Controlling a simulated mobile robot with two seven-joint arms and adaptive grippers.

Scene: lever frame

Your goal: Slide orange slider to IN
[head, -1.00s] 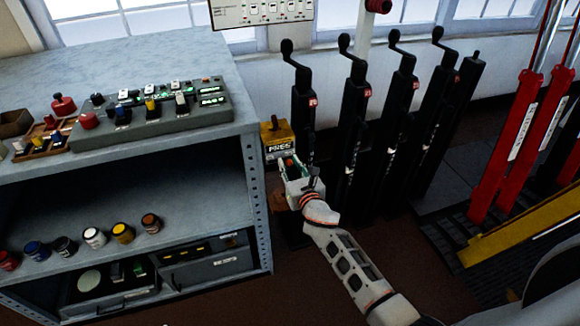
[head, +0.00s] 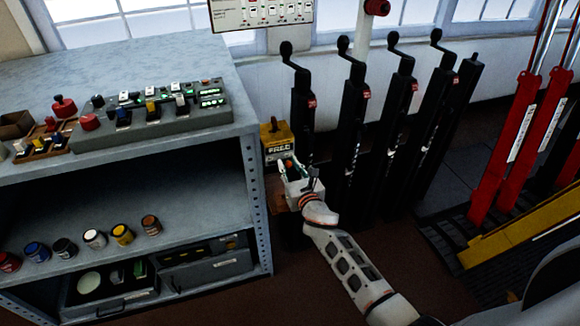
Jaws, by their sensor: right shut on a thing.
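My right gripper (head: 289,166) reaches in from the lower right to the left side of the black lever frame. It is shut on a small orange piece (head: 291,163), which I take to be the orange slider. Only a little of it shows between the fingers. The fingers and hand hide the rest, along with any IN marking. A yellow box (head: 276,134) with a plate that seems to read FREE stands just behind and above the gripper. My left gripper is not in view.
Several black levers with crank handles (head: 352,120) stand right of the gripper, the nearest one (head: 303,110) very close. A grey shelf unit (head: 257,205) stands at left, with a switch panel (head: 160,118) on top. Red levers (head: 510,140) stand at far right.

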